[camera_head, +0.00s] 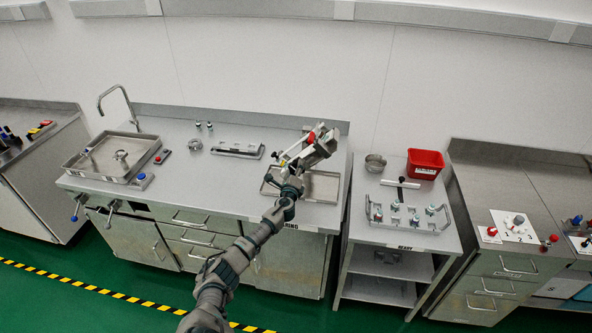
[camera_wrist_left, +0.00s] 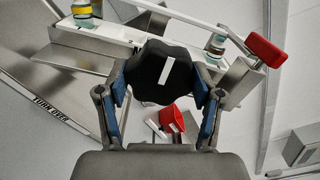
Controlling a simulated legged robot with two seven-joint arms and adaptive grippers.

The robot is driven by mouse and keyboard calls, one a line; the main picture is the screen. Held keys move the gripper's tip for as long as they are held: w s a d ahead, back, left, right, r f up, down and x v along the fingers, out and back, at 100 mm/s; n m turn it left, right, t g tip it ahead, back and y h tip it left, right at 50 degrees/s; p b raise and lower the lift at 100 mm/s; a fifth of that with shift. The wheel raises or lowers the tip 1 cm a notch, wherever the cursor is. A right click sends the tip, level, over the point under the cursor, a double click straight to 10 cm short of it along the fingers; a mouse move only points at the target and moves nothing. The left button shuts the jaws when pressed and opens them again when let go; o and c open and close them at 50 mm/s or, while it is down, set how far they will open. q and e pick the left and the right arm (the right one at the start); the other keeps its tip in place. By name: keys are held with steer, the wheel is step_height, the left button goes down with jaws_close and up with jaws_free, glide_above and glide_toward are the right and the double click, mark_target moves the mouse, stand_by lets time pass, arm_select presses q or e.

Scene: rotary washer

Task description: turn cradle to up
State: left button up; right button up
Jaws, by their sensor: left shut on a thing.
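The cradle (camera_head: 318,152) is a pale metal frame with a red handle, held tilted above the right end of the long steel bench. It also shows in the wrist view (camera_wrist_left: 95,38), with small vials along it and a red-ended bar (camera_wrist_left: 265,50) at right. A black lobed knob (camera_wrist_left: 150,75) with a white line sits at its near side. My left gripper (camera_head: 293,183) reaches the knob; in the wrist view its blue-padded fingers (camera_wrist_left: 162,88) are closed on both sides of it. My right gripper is not in view.
A shallow tray (camera_head: 325,196) lies below the cradle. A steel cart at right bears a rack with several vials (camera_head: 402,225), a red bin (camera_head: 425,158) and a metal cup (camera_head: 375,163). A sink tray (camera_head: 86,165) is at left.

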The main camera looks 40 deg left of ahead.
arm_select(q)
steer(key=shift+d+f+m+p, duration=0.15)
steer(key=shift+m+p, duration=0.4)
steer(key=shift+m, duration=1.15)
steer(key=shift+f+m+p, duration=0.2)
steer(key=shift+m+p, duration=0.4)
steer(key=shift+m, duration=1.1)
steer(key=shift+m+p, duration=0.35)
steer(key=shift+m, duration=0.45)
steer(key=shift+s+f+m, duration=0.1)
steer(key=shift+f+m, duration=0.05)
steer(key=shift+m, duration=0.25)
steer(key=o, duration=1.6)
steer(key=shift+o, duration=0.3)
steer(key=shift+w+a, duration=0.2)
